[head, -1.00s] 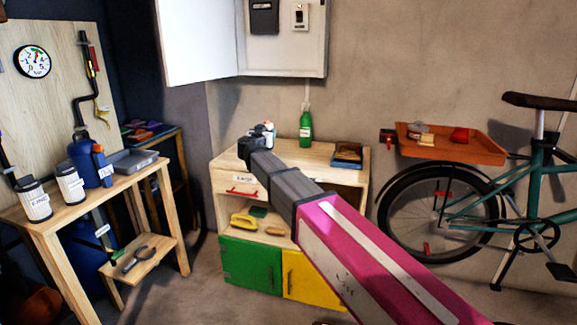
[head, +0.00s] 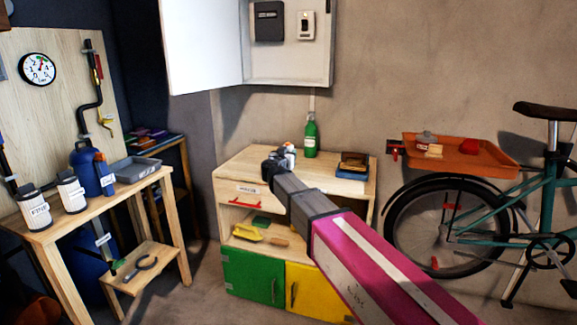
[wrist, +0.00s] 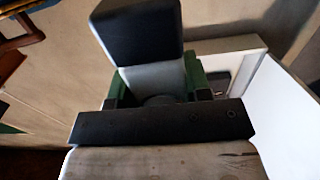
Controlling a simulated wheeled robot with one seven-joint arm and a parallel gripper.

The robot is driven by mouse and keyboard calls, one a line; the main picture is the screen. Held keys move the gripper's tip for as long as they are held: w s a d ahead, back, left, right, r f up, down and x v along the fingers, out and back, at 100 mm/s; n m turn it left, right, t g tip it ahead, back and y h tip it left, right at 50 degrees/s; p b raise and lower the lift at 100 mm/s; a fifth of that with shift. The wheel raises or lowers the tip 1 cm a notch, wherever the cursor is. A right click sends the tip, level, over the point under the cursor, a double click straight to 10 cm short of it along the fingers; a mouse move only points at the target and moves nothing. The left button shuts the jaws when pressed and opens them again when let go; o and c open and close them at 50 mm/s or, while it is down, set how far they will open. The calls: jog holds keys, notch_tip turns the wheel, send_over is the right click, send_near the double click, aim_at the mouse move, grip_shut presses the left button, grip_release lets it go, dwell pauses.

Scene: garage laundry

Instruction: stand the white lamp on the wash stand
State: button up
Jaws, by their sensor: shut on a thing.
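The wash stand (head: 240,165) appears to be the wooden cabinet with green and yellow doors, in the middle of the head view. My gripper (head: 280,156) shows over its top, left of the green bottle. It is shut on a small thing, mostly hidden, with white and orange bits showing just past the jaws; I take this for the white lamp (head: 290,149). Its shape, tilt and any contact with the top cannot be told. In the wrist view a pale grey piece with a dark block stands beyond the dark bar, with green parts beside it; I cannot tell which is lamp.
The front top looks clear. An open white wall box (head: 288,75) hangs above. A workbench (head: 115,190) is left, a bicycle (head: 470,215) right.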

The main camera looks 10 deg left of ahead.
jog(key=shift+w+d+f, duration=0.1)
jog(key=shift+d+f, duration=0.1)
jog(key=shift+f, duration=1.9)
jog(key=shift+f, duration=0.15)
jog(key=o, duration=1)
jog(key=s, duration=0.8)
jog(key=s+a, duration=0.1)
jog(key=s, duration=0.3)
